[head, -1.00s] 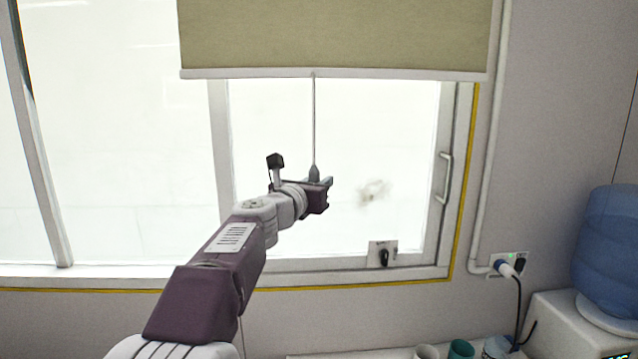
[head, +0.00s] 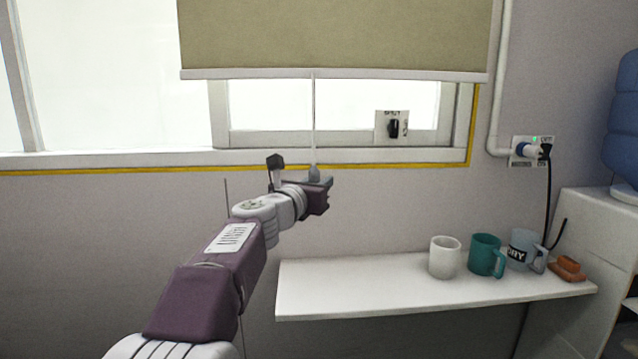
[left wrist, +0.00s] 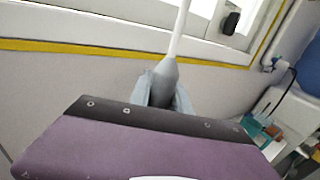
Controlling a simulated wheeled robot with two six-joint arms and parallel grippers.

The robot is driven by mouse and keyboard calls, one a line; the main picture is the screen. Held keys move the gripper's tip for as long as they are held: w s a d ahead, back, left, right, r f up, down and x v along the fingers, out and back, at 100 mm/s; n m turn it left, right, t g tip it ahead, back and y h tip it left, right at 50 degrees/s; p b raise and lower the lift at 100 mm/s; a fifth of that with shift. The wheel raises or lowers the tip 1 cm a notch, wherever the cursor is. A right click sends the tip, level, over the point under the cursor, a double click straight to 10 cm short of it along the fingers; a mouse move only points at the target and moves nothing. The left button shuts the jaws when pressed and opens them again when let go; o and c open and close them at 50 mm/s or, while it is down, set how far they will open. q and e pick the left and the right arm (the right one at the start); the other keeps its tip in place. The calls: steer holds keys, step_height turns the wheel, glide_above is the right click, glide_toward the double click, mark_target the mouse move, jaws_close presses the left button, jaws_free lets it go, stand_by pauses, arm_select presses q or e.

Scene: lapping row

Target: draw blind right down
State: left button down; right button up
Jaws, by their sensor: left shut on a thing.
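The olive-beige blind (head: 335,35) hangs over the right part of the window, with a pale bottom rail (head: 400,75). A thin pull cord (head: 313,125) runs straight down from the rail to a grey cord knob (head: 314,173). My left gripper (head: 322,187) is shut on the knob, below the window frame. In the left wrist view the knob (left wrist: 165,78) stands upright between the fingers, its lower part hidden by the gripper. A strip of bright glass shows between the rail and the lower window frame. My right gripper is not in view.
A white shelf (head: 370,291) at the right holds a white mug (head: 445,258), a teal mug (head: 485,255), another mug and a brown object. A socket with plugs (head: 530,151) and a blue water bottle (head: 622,110) are further right. Wall around the gripper is clear.

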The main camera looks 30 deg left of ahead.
arm_select(q)
step_height(320, 180, down, 9)
steer(key=b, duration=0.6)
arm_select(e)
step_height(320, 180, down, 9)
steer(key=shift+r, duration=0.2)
arm_select(q)
steer(key=shift+r, duration=0.1)
steer(key=c, duration=1.2)
jaws_free()
steer(key=shift+w, duration=0.15)
steer(key=s, duration=0.9)
steer(key=shift+d+p, duration=0.35)
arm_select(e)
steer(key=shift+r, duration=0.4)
